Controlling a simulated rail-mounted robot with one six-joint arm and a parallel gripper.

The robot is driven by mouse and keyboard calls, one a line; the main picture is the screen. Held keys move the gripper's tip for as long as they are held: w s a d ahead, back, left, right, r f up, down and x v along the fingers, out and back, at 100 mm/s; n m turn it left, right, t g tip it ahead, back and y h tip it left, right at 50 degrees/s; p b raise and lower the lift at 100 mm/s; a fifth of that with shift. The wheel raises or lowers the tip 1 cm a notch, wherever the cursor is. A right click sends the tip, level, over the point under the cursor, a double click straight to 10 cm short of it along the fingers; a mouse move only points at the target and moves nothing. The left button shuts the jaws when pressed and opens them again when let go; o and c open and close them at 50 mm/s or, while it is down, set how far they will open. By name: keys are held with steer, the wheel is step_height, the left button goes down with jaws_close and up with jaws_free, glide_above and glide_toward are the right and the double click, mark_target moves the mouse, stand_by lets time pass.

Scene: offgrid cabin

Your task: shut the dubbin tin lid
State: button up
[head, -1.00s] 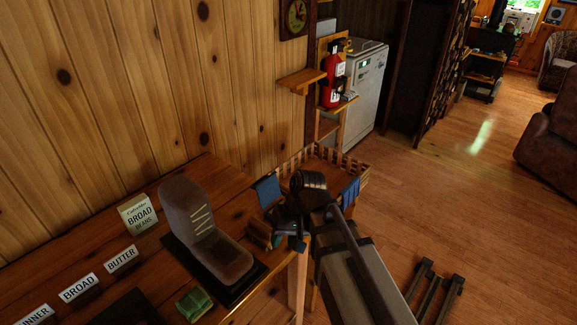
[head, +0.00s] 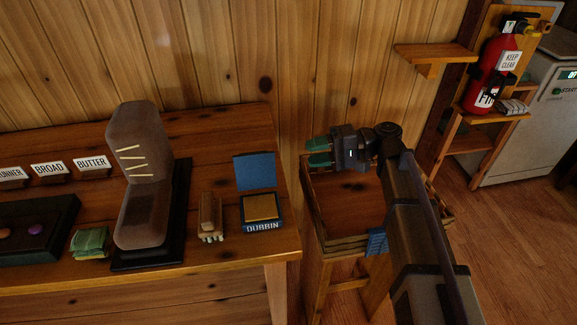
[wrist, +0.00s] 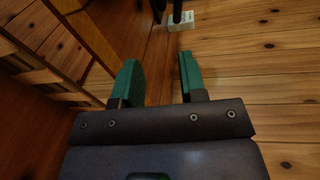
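The dubbin tin (head: 262,214) sits near the right front corner of the wooden bench, with a blue body, a yellowish square top and the word DUBBIN on its front. Its blue lid (head: 255,172) stands open, upright at the tin's back edge. My gripper (head: 319,153) is to the right of the tin and lid, apart from them, over the wooden crate side. Its green fingers point left. They are apart and empty, as the wrist view (wrist: 161,82) also shows. The tin and lid cannot be made out in the wrist view.
A small wooden brush (head: 210,217) lies just left of the tin. A brown boot form (head: 141,190) on a black base stands further left, with a green folded cloth (head: 90,243) beside it. A slatted crate (head: 340,245) with a blue cloth is right of the bench.

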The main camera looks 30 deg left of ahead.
mark_target(258, 154)
steer(key=shift+n+g+y, duration=0.5)
steer(key=shift+g, duration=0.4)
steer(key=x, duration=0.9)
steer(key=w+x, duration=0.1)
steer(key=x, duration=0.3)
steer(key=shift+s+a+r+b, duration=0.2)
steer(key=shift+a+r+b, duration=0.15)
steer(key=shift+a, duration=0.35)
steer(key=shift+f, duration=0.1)
jaws_close()
